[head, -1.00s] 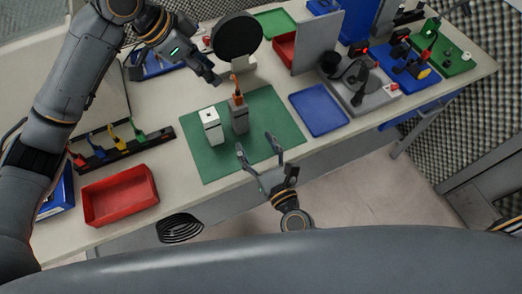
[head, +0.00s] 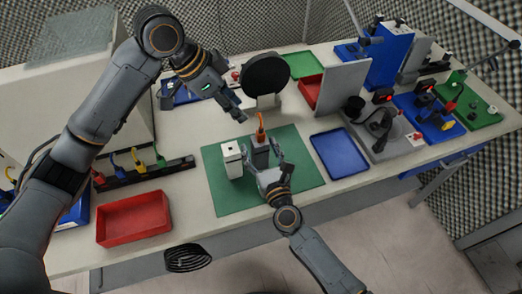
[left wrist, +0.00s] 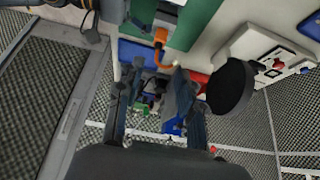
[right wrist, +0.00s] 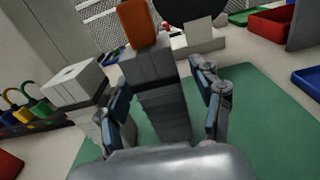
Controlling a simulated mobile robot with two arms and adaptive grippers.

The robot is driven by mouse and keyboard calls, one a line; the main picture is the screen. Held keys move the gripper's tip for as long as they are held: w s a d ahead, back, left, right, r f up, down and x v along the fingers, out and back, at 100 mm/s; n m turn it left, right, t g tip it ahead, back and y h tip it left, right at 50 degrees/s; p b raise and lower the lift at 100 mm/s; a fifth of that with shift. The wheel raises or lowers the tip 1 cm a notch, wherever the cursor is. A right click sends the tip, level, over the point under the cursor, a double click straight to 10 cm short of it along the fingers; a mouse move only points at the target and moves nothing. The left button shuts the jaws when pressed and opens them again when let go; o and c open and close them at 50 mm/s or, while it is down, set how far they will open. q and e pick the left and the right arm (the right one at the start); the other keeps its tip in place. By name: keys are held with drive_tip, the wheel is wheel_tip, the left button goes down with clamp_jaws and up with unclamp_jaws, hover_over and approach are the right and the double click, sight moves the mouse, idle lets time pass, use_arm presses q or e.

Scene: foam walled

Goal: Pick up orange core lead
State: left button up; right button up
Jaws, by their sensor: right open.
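The orange core lead (head: 261,127) stands upright out of the top of a dark grey block (head: 261,153) on the green mat (head: 302,172). Its orange end shows large in the right wrist view (right wrist: 136,22) and also in the left wrist view (left wrist: 161,37). My right gripper (head: 262,168) is open, with its fingers on either side of the grey block, below the lead; a gap shows at the right finger. My left gripper (head: 238,114) is above and left of the lead, clear of it. Its fingers are apart and empty in the left wrist view (left wrist: 158,95).
A white block (head: 231,160) stands close left of the grey one. A round black disc on a stand (head: 265,74) is behind. A blue tray (head: 341,155) lies right of the mat, a red bin (head: 133,219) and a rack of coloured leads (head: 145,171) to its left.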

drive_tip(key=c, duration=1.3)
use_arm(q)
drive_tip(key=shift+o, duration=1.1)
use_arm(e)
drive_tip(key=shift+c, duration=0.2)
use_arm(q)
drive_tip(key=n+t+y, duration=0.3)
drive_tip(key=n+y, duration=0.3)
drive_tip(key=n, duration=1)
approach(261, 130)
drive_tip(key=shift+w+x, duration=0.2)
drive_tip(key=shift+x, duration=2.2)
drive_tip(key=shift+w+x, duration=0.2)
drive_tip(key=shift+x, duration=2.2)
